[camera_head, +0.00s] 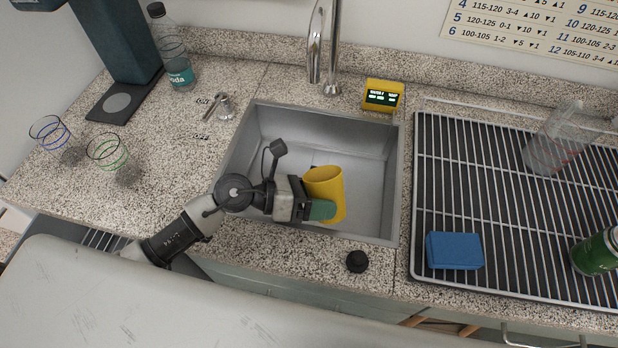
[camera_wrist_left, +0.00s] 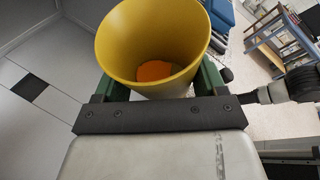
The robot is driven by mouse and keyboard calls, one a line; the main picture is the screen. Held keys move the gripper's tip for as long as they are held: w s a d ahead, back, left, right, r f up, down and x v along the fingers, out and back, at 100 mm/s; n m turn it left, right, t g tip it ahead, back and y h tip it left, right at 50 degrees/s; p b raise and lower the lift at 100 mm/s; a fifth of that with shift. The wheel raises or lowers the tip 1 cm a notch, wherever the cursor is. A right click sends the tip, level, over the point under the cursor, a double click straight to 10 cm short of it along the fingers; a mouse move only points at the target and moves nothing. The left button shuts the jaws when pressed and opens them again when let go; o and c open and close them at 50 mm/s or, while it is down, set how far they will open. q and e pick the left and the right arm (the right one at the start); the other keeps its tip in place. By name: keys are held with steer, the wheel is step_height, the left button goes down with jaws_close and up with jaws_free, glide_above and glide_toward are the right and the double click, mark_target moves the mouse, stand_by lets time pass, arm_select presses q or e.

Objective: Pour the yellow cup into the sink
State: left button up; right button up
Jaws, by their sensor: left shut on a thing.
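The yellow cup (camera_head: 327,189) is over the sink (camera_head: 368,180) in the head view, close to upright with a slight tilt. My left gripper (camera_head: 318,209) is shut on the cup, its green fingers around the lower part. In the left wrist view the yellow cup (camera_wrist_left: 152,50) sits between the fingers of my left gripper (camera_wrist_left: 152,88), its mouth facing the camera. Orange contents (camera_wrist_left: 155,70) show at the bottom of the cup. The sink floor under the cup is partly hidden. My right gripper is not in view.
A metal faucet (camera_head: 330,60) and a yellow display box (camera_head: 383,95) stand behind the sink. A wire rack (camera_head: 480,180) with a blue sponge (camera_head: 454,250) and a green can (camera_head: 598,252) is at right. A black knob (camera_head: 357,261) sits on the front edge. Glasses (camera_head: 107,152) stand at left.

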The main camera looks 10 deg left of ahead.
arm_select(q)
steer(key=shift+w+a+f+n, duration=0.15)
steer(key=shift+w+f+n, duration=0.05)
steer(key=shift+f+n, duration=0.1)
steer(key=shift+r, duration=0.45)
steer(key=shift+r+n+h, duration=0.2)
steer(key=shift+n+h, duration=0.1)
steer(key=shift+n, duration=0.2)
steer(key=shift+f+n+h+b, duration=0.4)
steer(key=shift+n+h+b, duration=0.1)
steer(key=shift+n, duration=0.2)
steer(key=shift+r+n+g+h+p, duration=0.3)
steer(key=shift+r+n+p, duration=0.2)
steer(key=shift+r+n, duration=0.25)
steer(key=shift+f+n, duration=0.25)
steer(key=shift+f, duration=0.1)
steer(key=shift+w+a+f+n+h+b, duration=0.1)
steer(key=shift+f+n+h+b, duration=0.05)
steer(key=shift+n+h+b, duration=0.2)
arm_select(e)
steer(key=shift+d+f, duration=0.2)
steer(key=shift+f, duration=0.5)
arm_select(q)
steer(key=shift+w+a+r+n, duration=0.25)
steer(key=shift+w+n, duration=0.1)
steer(key=shift+n, duration=0.2)
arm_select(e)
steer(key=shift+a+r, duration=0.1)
